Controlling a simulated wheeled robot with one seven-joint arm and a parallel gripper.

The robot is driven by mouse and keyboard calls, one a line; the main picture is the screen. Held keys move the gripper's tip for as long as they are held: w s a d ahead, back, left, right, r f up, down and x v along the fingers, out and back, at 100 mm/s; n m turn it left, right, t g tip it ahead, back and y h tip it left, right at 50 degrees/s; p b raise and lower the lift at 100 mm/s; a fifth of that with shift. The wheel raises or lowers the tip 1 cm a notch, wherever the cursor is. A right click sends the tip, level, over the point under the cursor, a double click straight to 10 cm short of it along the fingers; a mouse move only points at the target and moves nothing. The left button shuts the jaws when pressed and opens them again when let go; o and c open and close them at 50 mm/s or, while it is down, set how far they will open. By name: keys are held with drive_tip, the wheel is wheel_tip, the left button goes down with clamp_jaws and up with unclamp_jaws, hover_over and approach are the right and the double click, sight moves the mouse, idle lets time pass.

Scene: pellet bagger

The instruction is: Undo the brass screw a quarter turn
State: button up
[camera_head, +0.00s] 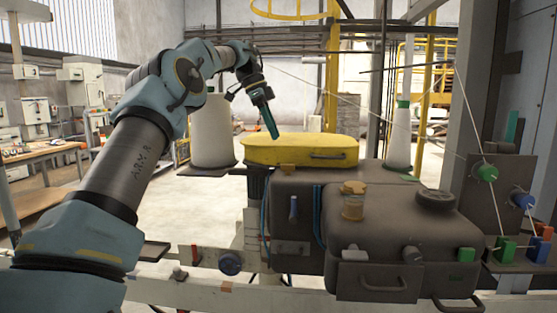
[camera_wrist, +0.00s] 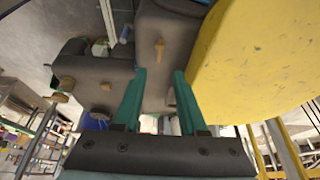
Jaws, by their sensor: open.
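My gripper (camera_head: 273,133) is open and empty, pointing down in the air above the left end of the yellow cover. In the wrist view its two green fingers (camera_wrist: 160,72) stand apart with nothing between them. A small tan-brass, tapered piece (camera_wrist: 160,46) shows on the dark grey housing beyond the fingertips, apart from them; it may be the brass screw. I cannot tell for certain which piece is the task's screw.
The yellow cover (camera_head: 300,150) lies close below my gripper and fills the right of the wrist view (camera_wrist: 255,60). The dark grey machine body (camera_head: 400,225) has a round black lid (camera_head: 436,199). White cones (camera_head: 212,130) stand behind. Thread runs to green and blue guides at right.

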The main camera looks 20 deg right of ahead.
sight(288, 170)
drive_tip(key=x, duration=0.9)
drive_tip(key=shift+s+d+f, duration=0.1)
drive_tip(key=shift+s+f, duration=0.05)
drive_tip(key=shift+f, duration=0.2)
clamp_jaws()
